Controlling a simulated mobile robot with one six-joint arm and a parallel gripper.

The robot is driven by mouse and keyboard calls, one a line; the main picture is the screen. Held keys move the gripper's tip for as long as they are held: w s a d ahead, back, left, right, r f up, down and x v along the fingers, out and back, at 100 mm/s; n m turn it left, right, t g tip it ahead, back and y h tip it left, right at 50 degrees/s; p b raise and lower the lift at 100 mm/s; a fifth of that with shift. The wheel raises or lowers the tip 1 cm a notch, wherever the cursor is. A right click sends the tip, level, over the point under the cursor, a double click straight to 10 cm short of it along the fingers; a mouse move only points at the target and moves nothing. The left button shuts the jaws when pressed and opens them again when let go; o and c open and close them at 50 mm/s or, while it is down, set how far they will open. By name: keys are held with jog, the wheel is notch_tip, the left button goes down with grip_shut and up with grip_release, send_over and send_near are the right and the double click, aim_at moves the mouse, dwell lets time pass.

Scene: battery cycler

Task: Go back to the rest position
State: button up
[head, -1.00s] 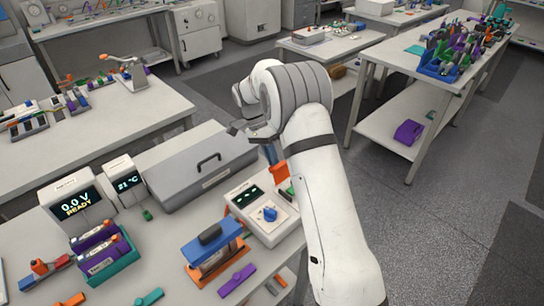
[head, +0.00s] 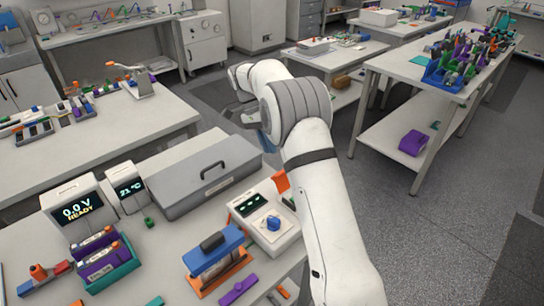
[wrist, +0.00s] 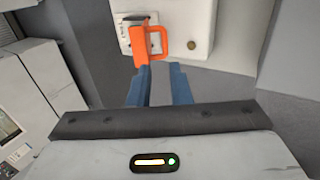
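My arm reaches forward over the right part of the front bench in the head view.
The front bench carries a grey lidded case (head: 200,180), a display reading 0.0 V READY (head: 76,208), a purple battery holder (head: 105,260), a blue-topped block (head: 215,250) and a white device with a blue knob (head: 268,230). Open floor (head: 450,230) lies to the right.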

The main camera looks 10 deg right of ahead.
jog(key=shift+w+a+r, duration=0.1)
jog(key=shift+r, duration=0.25)
jog(key=s+d+r+n+t+y, duration=0.1)
jog(key=s+d+r+n+t, duration=0.15)
jog(key=s+r, duration=0.35)
jog(key=s+d+r+n+t+y, duration=0.1)
jog(key=s+d+r+n, duration=0.25)
jog(key=s, duration=0.35)
jog(key=s+d+f+n+t, duration=0.1)
jog(key=s+n+t, duration=0.1)
jog(key=s, duration=0.8)
jog(key=s+d+f+n+t+y, duration=0.1)
jog(key=s+n+t, duration=0.1)
jog(key=s, duration=0.8)
jog(key=shift+s+d+f+n+t+y, duration=0.3)
jog(key=shift+s+d+n+t, duration=0.05)
jog(key=shift+d+n, duration=0.05)
